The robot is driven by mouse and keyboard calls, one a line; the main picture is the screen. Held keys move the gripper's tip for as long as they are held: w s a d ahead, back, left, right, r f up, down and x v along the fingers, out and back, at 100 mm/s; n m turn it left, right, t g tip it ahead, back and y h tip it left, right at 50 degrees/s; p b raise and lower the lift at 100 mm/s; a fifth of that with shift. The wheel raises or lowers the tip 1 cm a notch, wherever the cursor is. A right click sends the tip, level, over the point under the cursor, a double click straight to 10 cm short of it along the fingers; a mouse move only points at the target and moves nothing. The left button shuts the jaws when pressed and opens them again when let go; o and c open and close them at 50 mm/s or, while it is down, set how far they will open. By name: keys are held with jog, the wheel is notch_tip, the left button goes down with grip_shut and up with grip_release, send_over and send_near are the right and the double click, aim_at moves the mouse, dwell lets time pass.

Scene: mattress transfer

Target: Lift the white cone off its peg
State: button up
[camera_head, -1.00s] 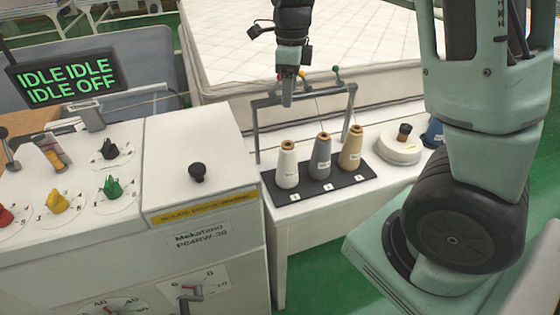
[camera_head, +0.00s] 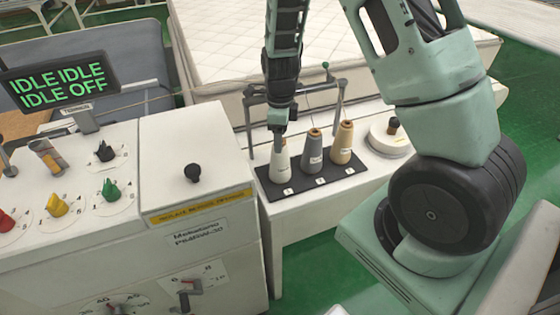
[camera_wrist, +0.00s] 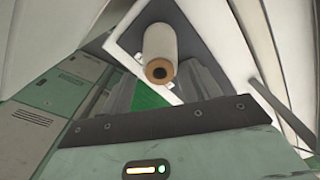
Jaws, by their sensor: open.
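The white cone (camera_head: 281,164) stands upright at the left end of a black tray (camera_head: 305,183), above the label 1. In the wrist view the white cone (camera_wrist: 159,45) shows its brown core end facing the camera, between and beyond the fingers. My gripper (camera_head: 279,137) is at the top of the white cone in the head view and hides its tip. In the wrist view my gripper (camera_wrist: 160,88) is open, with one grey finger on each side of the cone's top. I cannot tell whether the fingers touch it. The peg is hidden inside the cone.
A grey cone (camera_head: 312,153) and a tan cone (camera_head: 343,143) stand close to the right on the same tray. A grey metal frame (camera_head: 249,125) rises behind the cones. A control cabinet (camera_head: 190,150) with a black knob stands to the left; a round white device (camera_head: 390,143) is at right.

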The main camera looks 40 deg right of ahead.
jog(key=shift+f, duration=1.25)
grip_shut()
notch_tip(320, 180, up, 10)
jog(key=b, duration=0.1)
